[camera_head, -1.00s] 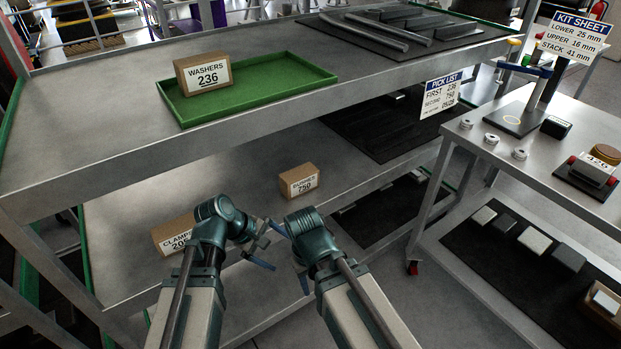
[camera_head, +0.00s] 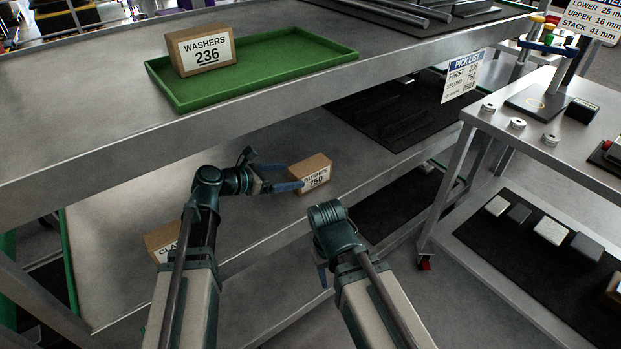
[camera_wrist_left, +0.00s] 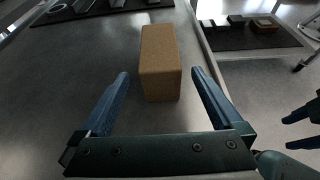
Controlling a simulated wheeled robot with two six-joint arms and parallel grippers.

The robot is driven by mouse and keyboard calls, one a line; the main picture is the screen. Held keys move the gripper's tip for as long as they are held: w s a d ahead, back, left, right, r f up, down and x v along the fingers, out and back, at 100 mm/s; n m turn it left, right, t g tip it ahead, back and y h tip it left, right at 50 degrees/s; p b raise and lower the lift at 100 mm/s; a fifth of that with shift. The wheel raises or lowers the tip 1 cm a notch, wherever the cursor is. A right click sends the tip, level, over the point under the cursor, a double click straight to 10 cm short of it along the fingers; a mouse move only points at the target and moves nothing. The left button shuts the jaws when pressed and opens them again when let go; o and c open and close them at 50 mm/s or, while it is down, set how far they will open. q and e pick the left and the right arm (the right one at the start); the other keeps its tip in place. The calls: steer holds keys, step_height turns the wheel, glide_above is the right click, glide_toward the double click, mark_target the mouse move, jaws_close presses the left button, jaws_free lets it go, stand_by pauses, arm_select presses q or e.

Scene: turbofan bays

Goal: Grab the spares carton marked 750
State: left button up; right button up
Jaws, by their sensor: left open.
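The brown carton marked 750 (camera_head: 313,176) stands on the lower shelf; the small word above its number is hard to read. It also shows in the left wrist view (camera_wrist_left: 160,62), with its label out of sight. My left gripper (camera_head: 294,177) is open at the carton's left end. In the left wrist view its two blue fingers (camera_wrist_left: 160,74) flank the near end with a gap on each side. My right gripper (camera_wrist_left: 300,125) shows at the right edge there, with its fingers apart; in the head view it is mostly hidden behind its arm.
A carton marked WASHERS 236 (camera_head: 200,50) sits in a green tray (camera_head: 280,65) on the upper shelf, whose front edge overhangs. Another carton (camera_head: 160,240) is partly behind my left arm. A black mat (camera_head: 390,120) lies right of the 750 carton. A side table (camera_head: 560,140) stands right.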

mark_target(292, 175)
arm_select(q)
steer(key=shift+b+x, duration=0.45)
steer(key=shift+x, duration=1.4)
steer(key=b+x, duration=0.2)
steer(key=x, duration=0.3)
steer(key=shift+d, duration=0.1)
jaws_close()
